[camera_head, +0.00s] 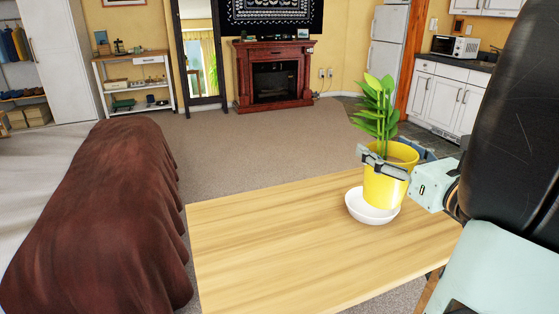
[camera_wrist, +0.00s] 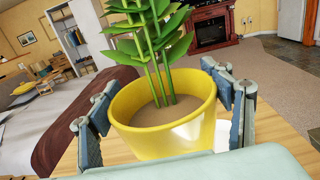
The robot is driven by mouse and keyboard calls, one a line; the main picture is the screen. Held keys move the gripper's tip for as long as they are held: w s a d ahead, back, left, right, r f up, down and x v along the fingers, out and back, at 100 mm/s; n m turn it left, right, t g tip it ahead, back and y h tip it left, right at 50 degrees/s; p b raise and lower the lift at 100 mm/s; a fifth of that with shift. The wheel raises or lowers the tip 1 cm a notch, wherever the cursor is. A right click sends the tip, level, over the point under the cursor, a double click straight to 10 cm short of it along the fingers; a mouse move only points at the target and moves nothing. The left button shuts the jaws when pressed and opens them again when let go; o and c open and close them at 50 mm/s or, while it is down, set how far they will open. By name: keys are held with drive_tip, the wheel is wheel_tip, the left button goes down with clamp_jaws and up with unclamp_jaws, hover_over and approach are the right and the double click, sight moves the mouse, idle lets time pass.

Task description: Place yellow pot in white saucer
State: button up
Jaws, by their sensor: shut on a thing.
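The yellow pot (camera_head: 385,188) with a green leafy plant is upright at the right part of the wooden table, in the head view. The white saucer (camera_head: 371,213) is directly under it, with its front and left rim showing. Whether the pot's base touches the saucer is hidden. My gripper (camera_head: 384,166) is shut on the pot from the right, near its rim. In the wrist view the pot (camera_wrist: 165,130) sits between my two fingers, one on each side. A small piece of the white saucer (camera_wrist: 222,134) shows beside the right finger.
The wooden table (camera_head: 290,240) is bare to the left of the saucer. A fireplace (camera_head: 274,75), a fridge (camera_head: 388,50) and white kitchen cabinets (camera_head: 445,98) stand at the back.

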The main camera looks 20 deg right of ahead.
drive_tip(key=w+d+f+b, duration=0.5)
drive_tip(key=w+d+f, duration=0.2)
drive_tip(key=w+f, duration=0.4)
drive_tip(key=shift+w+f, duration=0.3)
drive_tip(key=shift+f, duration=0.45)
drive_tip(key=o, duration=2.1)
drive_tip(key=shift+f, duration=0.25)
drive_tip(key=shift+c, duration=0.2)
drive_tip(key=s+d+p, duration=0.1)
drive_tip(key=s+p, duration=0.1)
drive_tip(key=s, duration=1)
